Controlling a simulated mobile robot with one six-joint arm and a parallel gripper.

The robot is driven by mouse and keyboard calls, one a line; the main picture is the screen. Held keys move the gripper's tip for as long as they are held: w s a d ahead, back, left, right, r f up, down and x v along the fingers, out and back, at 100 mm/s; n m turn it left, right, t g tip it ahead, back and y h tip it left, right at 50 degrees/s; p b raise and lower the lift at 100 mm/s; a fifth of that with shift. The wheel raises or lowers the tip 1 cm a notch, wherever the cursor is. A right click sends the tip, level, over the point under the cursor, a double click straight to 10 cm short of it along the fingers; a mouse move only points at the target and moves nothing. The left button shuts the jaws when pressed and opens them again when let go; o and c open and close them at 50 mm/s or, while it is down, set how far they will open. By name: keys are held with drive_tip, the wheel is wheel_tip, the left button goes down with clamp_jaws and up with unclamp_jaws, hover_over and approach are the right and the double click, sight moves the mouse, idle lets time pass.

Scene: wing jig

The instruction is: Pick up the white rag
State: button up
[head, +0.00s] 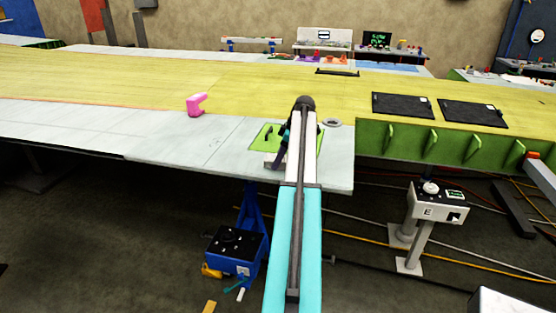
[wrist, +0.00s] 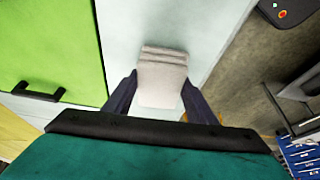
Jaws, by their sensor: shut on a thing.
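The white rag (wrist: 162,70) is a folded, off-white cloth in the wrist view, lying over the pale grey wing surface (wrist: 185,25). My gripper (wrist: 160,84) has its two dark purple fingers on either side of the rag and is shut on it. I cannot tell whether the rag is touching the surface or is lifted off it. In the head view my gripper (head: 279,158) is at the near edge of the wing, and my arm hides most of what it holds.
A green panel (wrist: 45,40) with a black handle lies left of the rag. A pink clamp-like block (head: 196,105) stands further left on the wing. Two black plates (head: 403,105) lie to the right. A blue jack stand (head: 236,247) is below the wing edge.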

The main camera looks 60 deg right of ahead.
drive_tip(key=shift+r+b, duration=0.95)
drive_tip(key=shift+r, duration=0.35)
drive_tip(key=shift+s+r, duration=0.1)
drive_tip(key=shift+r, duration=0.25)
drive_tip(key=s+b, duration=0.2)
drive_tip(key=s, duration=0.3)
drive_tip(key=s+r+b, duration=0.1)
drive_tip(key=s, duration=0.4)
drive_tip(key=s+a+b, duration=0.1)
drive_tip(key=s+b, duration=0.1)
drive_tip(key=s, duration=0.3)
drive_tip(key=shift+s+r+b, duration=0.3)
drive_tip(key=shift+s, duration=0.1)
